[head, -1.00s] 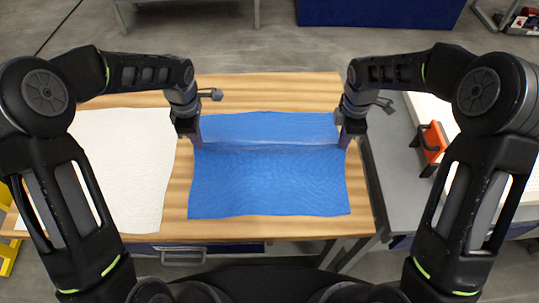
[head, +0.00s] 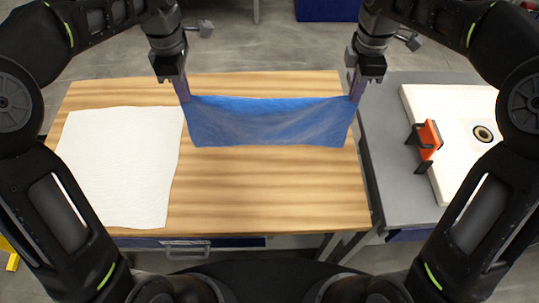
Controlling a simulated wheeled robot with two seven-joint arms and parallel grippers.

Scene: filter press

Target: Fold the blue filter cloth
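The blue filter cloth (head: 270,122) hangs as a wide strip between my two grippers, above the back part of the wooden table. Its upper edge sags slightly in the middle. My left gripper (head: 184,96) is shut on the cloth's upper left corner. My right gripper (head: 355,92) is shut on its upper right corner. I cannot tell whether the cloth's lower edge touches the table.
A white cloth (head: 122,165) lies flat on the left of the wooden table (head: 265,200). The table's front middle is bare. On the right, a grey bench (head: 395,185) bears a white plate (head: 455,125) with a round hole and an orange-handled part (head: 429,139).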

